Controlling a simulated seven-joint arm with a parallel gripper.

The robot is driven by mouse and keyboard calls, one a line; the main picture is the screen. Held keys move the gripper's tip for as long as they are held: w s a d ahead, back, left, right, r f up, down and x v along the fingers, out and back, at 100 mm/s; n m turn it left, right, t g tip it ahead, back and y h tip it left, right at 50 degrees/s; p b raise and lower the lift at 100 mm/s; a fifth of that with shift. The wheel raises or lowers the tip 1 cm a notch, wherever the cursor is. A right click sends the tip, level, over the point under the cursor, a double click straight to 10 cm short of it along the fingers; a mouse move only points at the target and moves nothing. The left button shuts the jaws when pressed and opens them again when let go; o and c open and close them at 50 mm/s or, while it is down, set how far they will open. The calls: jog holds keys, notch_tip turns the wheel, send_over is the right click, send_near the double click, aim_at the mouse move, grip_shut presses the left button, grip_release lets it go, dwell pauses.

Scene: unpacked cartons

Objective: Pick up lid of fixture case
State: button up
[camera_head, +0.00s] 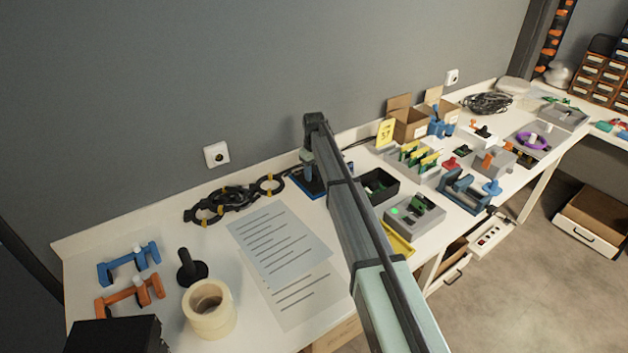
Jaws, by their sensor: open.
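My arm reaches from the lower right up over the bench, and its far end bends down near the wall. My gripper (307,171) is small, dark and partly hidden behind my arm, low over a blue flat piece (312,190) on the bench; it is open, and I cannot tell whether it touches the piece. An open black box (379,199) stands just right of my arm. A grey case (428,222) with a green dot and dark contents is in front of it. I cannot tell for certain which piece is the lid of the fixture case.
Black cable coils (213,210) lie left of my gripper. Printed sheets (279,243), a tape roll (209,311) and blue (128,262) and orange (130,294) fixtures lie at left. Grey trays (401,164), a blue frame (464,192) and cartons (409,124) crowd the right.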

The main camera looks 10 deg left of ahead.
aim_at(314, 173)
grip_shut()
jog(key=shift+r, duration=0.1)
dwell(0.5)
notch_tip(314, 173, up, 10)
dwell(0.5)
jog(key=s+d+r+m, duration=0.1)
jog(key=d+m, duration=0.8)
jog(key=d, duration=0.2)
jog(key=s+d+m, duration=0.2)
jog(key=d+m, duration=0.7)
jog(key=d, duration=0.2)
jog(key=shift+r, duration=0.35)
